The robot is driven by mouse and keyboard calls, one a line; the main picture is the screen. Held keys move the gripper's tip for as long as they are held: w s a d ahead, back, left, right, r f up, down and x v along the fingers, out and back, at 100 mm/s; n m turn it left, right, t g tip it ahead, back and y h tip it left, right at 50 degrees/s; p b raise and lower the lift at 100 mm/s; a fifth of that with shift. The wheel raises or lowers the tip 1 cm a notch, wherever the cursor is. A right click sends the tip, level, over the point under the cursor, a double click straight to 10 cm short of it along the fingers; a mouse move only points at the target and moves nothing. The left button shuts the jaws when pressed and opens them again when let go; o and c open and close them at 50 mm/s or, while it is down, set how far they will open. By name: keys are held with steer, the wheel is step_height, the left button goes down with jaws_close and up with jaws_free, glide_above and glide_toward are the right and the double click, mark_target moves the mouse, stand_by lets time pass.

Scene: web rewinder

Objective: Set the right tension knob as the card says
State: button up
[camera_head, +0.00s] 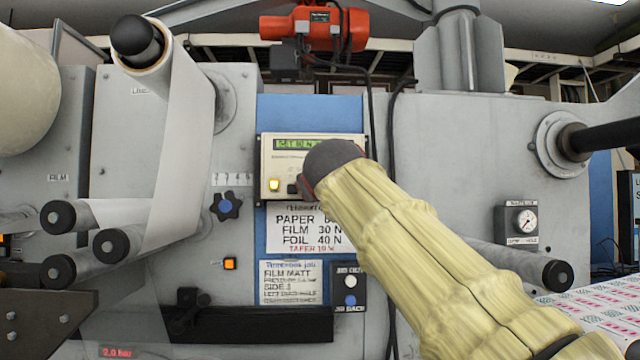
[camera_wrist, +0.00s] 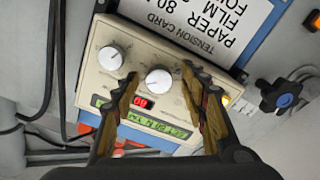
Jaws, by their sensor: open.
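In the wrist view the unit looks turned nearly upside down. It has a white knob (camera_wrist: 158,80) and another white knob (camera_wrist: 110,58), which is farther right when the unit is upright. My gripper (camera_wrist: 158,72) is open, its fingers on either side of the first knob; contact cannot be told. In the head view my arm hides both knobs. The tension card (camera_head: 292,228) below reads PAPER 80, FILM 30 N, FOIL 40 N, taper 10 %.
A job card (camera_head: 291,283) below reads FILM MATT. The web roller (camera_head: 137,38) stands out at left. Cables hang beside the unit.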

steer(key=s, duration=1.2)
